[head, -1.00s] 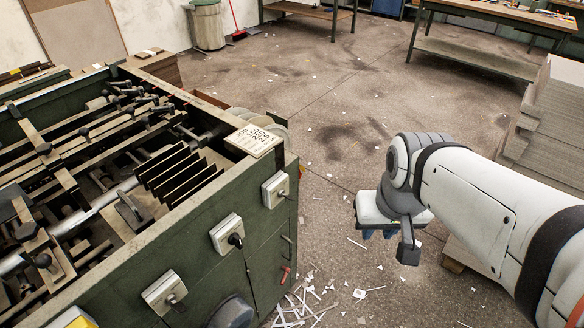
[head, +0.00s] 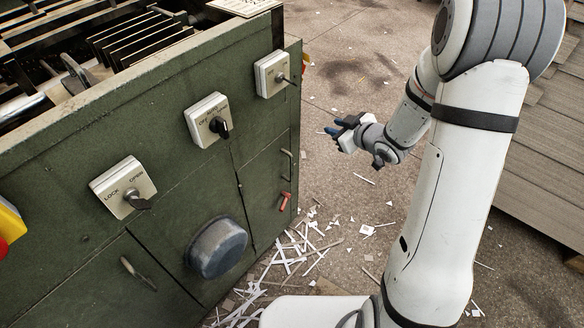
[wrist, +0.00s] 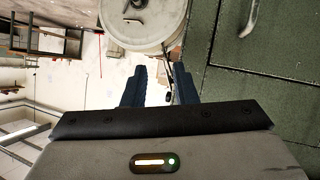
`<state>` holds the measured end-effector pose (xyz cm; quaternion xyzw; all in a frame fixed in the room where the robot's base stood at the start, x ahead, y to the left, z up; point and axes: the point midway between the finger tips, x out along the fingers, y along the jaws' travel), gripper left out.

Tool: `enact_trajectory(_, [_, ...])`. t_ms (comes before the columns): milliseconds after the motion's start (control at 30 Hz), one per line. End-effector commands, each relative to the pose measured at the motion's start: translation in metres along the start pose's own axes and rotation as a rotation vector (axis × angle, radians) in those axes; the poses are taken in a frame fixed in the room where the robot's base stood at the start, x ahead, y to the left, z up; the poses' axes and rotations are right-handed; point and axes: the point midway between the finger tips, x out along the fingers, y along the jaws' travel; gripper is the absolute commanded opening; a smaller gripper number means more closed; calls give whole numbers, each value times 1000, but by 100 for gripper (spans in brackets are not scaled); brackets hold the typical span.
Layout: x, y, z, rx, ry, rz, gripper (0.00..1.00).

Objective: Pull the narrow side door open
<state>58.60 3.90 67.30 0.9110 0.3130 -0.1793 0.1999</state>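The narrow side door (head: 262,185) is a green panel at the right end of the machine's front, and it looks shut. A thin upright metal handle (head: 287,165) is near its right edge, with a red-orange peg (head: 286,202) below it. In the wrist view a silver handle (wrist: 250,18) shows on a green panel at the upper right; I cannot tell which handle it is. My gripper (head: 331,131) is to the right of the door, apart from it, its blue fingers toward the machine. In the wrist view the fingers (wrist: 159,72) are apart with nothing between them.
The green machine (head: 80,110) carries a LOCK/OPEN switch (head: 122,187), two more switches and a round grey housing (head: 217,247). Paper scraps (head: 290,255) litter the floor. Stacked greyboard (head: 545,150) stands at right. A round pale object (wrist: 145,22) shows in the wrist view.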

Motion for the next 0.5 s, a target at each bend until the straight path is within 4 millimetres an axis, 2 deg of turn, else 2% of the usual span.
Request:
enact_trajectory(33, [24, -21, 35, 11, 66, -67, 26])
enact_trajectory(100, [38, -45, 54, 27, 174, -159, 26])
enact_trajectory(200, [48, -74, 76, 65, 312, -273, 26])
enact_trajectory(333, [49, -98, 93, 119, 442, -374, 26])
enact_trajectory(500, [47, -110, 97, 155, 520, -430, 26])
